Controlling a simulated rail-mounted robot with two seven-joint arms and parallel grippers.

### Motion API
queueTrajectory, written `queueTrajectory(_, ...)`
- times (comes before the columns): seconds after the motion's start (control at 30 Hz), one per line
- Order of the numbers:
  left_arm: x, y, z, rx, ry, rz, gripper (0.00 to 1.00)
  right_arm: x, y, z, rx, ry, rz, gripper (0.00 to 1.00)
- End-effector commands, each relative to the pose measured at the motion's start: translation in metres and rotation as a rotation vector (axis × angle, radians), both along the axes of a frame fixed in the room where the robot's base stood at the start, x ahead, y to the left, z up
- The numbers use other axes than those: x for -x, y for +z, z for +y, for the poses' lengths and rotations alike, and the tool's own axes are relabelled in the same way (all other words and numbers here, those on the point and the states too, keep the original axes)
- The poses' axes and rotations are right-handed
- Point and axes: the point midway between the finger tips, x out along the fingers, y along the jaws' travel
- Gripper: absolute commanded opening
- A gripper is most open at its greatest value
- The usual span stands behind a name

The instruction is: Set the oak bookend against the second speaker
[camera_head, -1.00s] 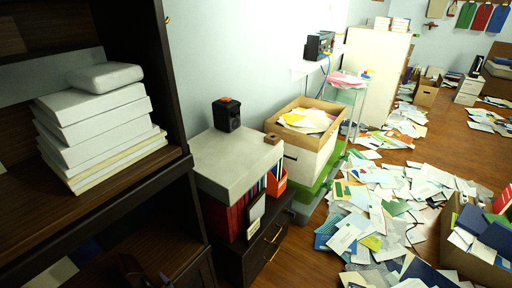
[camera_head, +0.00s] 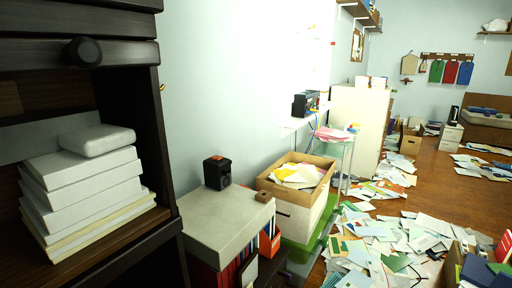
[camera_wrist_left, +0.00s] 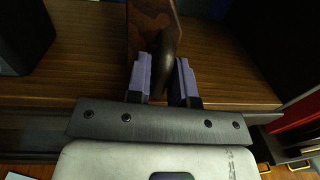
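In the left wrist view my left gripper (camera_wrist_left: 163,82) has its two purple-padded fingers closed on a dark brown wooden piece (camera_wrist_left: 150,25), which looks like the bookend. The piece extends away from the fingers over a brown wooden surface (camera_wrist_left: 225,70). A black box (camera_wrist_left: 22,35), probably a speaker, stands on that surface to the left, apart from the piece. In the head view a small black speaker (camera_head: 217,172) stands on a grey box top beside the wall. Neither gripper shows in the head view. I cannot tell which speaker is the second one.
A dark shelf unit (camera_head: 168,150) holds stacked white boxes (camera_head: 85,185) at left. Papers (camera_head: 385,240) litter the floor.

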Motion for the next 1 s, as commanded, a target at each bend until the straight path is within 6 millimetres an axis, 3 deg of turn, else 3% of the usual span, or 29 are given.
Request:
queueTrajectory(0.2,0.000,0.000,0.000,0.000,0.000,0.000,0.00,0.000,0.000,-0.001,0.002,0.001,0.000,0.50)
queueTrajectory(0.63,0.002,0.002,0.001,-0.002,0.002,-0.002,0.00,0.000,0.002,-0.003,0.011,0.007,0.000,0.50)
queueTrajectory(1.0,0.017,0.003,0.009,-0.001,0.016,0.000,0.00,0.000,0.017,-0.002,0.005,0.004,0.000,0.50)
